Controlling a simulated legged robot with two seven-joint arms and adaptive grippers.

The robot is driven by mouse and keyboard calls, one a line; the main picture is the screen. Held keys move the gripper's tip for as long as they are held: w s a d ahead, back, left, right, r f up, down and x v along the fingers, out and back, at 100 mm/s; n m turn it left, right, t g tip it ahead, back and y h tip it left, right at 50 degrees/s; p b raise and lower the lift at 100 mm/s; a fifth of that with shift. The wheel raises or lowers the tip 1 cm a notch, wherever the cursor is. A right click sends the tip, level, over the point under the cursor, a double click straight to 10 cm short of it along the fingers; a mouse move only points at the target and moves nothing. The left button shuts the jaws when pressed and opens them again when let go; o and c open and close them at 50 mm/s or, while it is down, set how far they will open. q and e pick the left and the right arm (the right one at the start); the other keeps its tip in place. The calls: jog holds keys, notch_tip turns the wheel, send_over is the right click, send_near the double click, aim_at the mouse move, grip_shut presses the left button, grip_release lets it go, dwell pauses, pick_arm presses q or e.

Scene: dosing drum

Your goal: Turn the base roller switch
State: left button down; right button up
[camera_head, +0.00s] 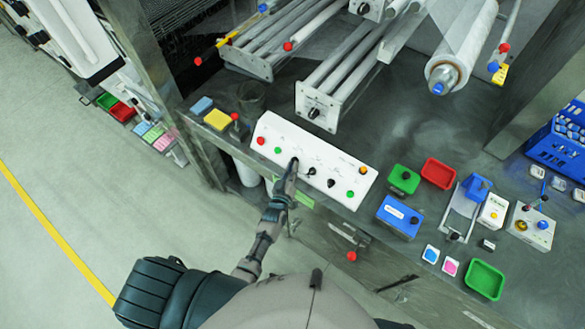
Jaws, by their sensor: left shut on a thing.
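A white control panel (320,150) lies tilted on the dark bench, with a row of buttons and black switches. My left gripper (294,164) reaches up from below to the panel's left-middle part. Its fingers are shut on a small black switch, which they mostly hide. Two more black switches, a nearer one (311,171) and a farther one (331,183), stand to the right of it. A red button (260,141) and a green button (278,150) are to its left. The labels are too small to read. My right gripper is not in view.
Roller assemblies (345,75) stand behind the panel. To the right are a green box (404,179), a blue box (398,216), a red tray (438,173) and a green tray (486,280). A yellow block (218,120) lies left of the panel. A red-tipped lever (351,255) sticks out below the bench edge.

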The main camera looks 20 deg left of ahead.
pick_arm(q)
jog(key=c, duration=1.2)
grip_release()
jog(key=shift+w+a+r, duration=0.15)
jog(key=shift+w+r, duration=0.15)
jog(key=shift+r, duration=0.3)
jog(key=shift+f, duration=0.35)
jog(key=s, duration=1.1)
jog(key=shift+s+a, duration=0.15)
jog(key=shift+s, duration=0.25)
